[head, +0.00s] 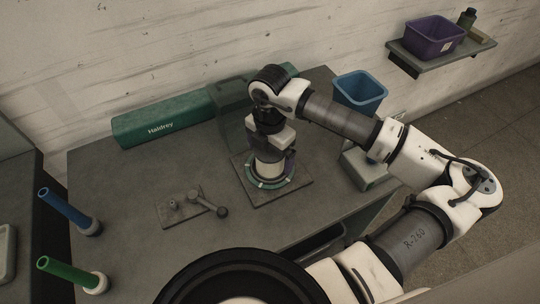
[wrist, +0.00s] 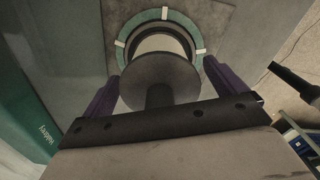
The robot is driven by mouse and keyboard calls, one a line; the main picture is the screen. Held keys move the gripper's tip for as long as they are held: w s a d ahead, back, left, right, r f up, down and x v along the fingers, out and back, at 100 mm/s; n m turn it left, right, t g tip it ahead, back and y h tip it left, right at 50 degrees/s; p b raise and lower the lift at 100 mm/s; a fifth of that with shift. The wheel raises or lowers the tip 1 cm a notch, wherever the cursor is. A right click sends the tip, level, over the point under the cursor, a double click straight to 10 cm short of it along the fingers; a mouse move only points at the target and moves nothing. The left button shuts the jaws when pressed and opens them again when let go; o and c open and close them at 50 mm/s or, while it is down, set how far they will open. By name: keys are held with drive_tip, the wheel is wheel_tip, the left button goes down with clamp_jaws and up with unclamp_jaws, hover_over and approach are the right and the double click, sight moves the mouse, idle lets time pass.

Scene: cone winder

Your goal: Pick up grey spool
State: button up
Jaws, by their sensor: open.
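The grey spool (wrist: 158,76) shows in the wrist view as a round dark-grey flange with a short stem, above a pale body. It stands inside a teal ring with white marks (wrist: 202,47), on the winder's base plate. In the head view the spool's pale body (head: 268,170) shows under my wrist, its top hidden by my gripper. My gripper (wrist: 160,80) is open and points down over the spool, one purple finger on each side of it. I cannot tell whether the fingers touch it.
A long green housing marked Haldrey (head: 160,123) lies behind on the bench (head: 130,205). A small lever on a plate (head: 192,205) is left of the winder. A blue bin (head: 360,90) stands back right. Blue (head: 65,208) and green (head: 68,272) tubes stick out at left.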

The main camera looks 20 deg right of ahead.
drive_tip(key=c, duration=1.1)
